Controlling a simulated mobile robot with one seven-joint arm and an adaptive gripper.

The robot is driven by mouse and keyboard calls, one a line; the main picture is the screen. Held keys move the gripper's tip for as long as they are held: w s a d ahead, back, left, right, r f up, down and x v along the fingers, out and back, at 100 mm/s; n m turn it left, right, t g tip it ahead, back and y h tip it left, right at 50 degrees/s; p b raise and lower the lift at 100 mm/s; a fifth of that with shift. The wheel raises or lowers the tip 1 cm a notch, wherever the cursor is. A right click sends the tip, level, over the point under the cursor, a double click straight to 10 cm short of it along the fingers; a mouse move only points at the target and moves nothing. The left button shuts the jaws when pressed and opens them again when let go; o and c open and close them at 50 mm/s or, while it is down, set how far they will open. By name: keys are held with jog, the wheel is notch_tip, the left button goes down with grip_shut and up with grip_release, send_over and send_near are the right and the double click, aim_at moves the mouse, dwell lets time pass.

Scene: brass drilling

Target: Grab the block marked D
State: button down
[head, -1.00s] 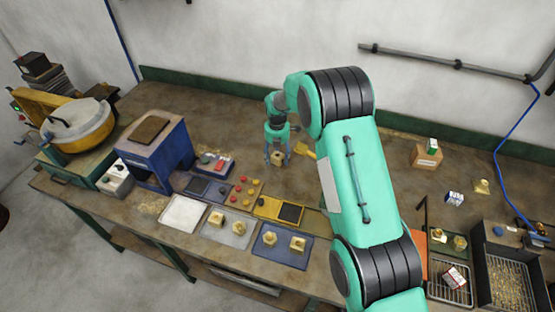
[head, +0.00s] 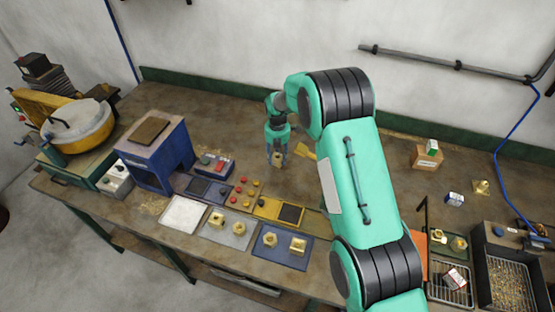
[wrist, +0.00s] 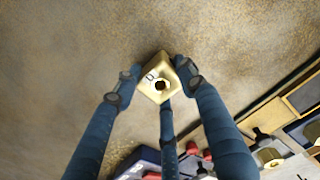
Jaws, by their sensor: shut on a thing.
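The block marked D (wrist: 157,74) is a brass block with a dark round hole, and its letter shows in the wrist view. My gripper (wrist: 158,78) has its fingers shut on the block's sides. In the head view my gripper (head: 277,160) points down at the bench behind the trays, and the block (head: 277,159) shows small between the fingers. I cannot tell whether the block touches the bench.
Other brass pieces sit on a grey mat (head: 226,241) and a blue mat (head: 268,256) at the front. A panel with red and yellow buttons (head: 243,192) and a yellow-and-black tray (head: 268,207) lie close in front of my gripper. A blue machine (head: 176,155) stands left.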

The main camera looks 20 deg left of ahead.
aim_at(277, 156)
jog(key=shift+r, duration=0.15)
jog(key=shift+r+p, duration=0.3)
jog(key=shift+r, duration=4.6)
